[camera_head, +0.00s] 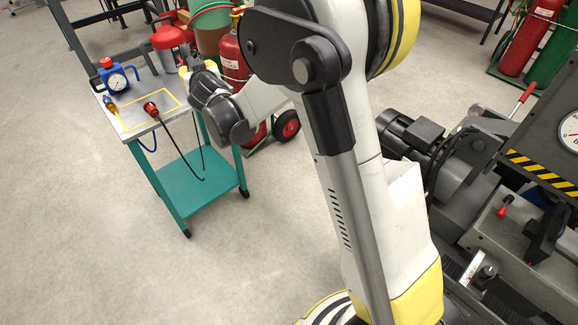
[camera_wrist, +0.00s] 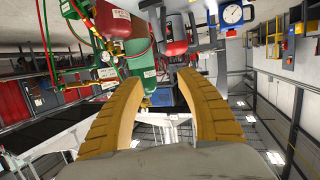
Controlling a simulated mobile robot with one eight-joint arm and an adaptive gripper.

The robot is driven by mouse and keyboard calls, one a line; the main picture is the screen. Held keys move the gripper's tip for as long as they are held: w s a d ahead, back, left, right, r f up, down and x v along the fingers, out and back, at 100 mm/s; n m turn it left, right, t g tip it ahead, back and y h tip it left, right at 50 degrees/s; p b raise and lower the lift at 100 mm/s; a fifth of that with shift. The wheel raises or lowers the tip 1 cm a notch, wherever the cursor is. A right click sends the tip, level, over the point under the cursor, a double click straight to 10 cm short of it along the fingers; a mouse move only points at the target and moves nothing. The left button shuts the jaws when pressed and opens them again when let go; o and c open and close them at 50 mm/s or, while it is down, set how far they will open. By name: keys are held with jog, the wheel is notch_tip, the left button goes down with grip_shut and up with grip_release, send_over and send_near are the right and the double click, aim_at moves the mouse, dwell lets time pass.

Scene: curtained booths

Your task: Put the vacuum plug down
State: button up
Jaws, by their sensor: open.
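A red plug (camera_head: 150,108) with a black cable lies on the metal top of the teal cart (camera_head: 136,122), by the front edge of a yellow outline. A yellow-and-blue connector (camera_head: 110,104) with a blue hose lies at the outline's left corner. Which of the two is the vacuum plug is not certain from the pictures. My gripper (camera_head: 184,73) is over the back right part of the cart, apart from both plugs and partly hidden by my wrist. In the wrist view my gripper (camera_wrist: 158,105) has its two yellow fingers spread, with nothing held between them.
A blue gauge device (camera_head: 117,79) stands at the cart's back left. A red canister (camera_head: 172,42) and a red cylinder (camera_head: 234,62) on a trolley stand behind. A dark machine (camera_head: 480,165) is at the right. The floor left of the cart is clear.

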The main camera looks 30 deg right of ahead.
jog(key=s+d+r+g+h, duration=0.1)
jog(key=s+d+r+g, duration=0.2)
jog(key=s, duration=0.6)
jog(key=s+d+r+g, duration=0.1)
jog(key=s+d+r, duration=0.1)
jog(key=s+d, duration=0.5)
jog(key=s+a+f+g+y, duration=0.1)
jog(key=s+f+g, duration=0.1)
jog(key=s, duration=1.2)
jog(key=s+a+f+g, duration=0.1)
jog(key=s+f, duration=0.3)
jog(key=s, duration=0.9)
jog(key=shift+s+f+g+y, duration=0.4)
jog(key=shift+g, duration=0.1)
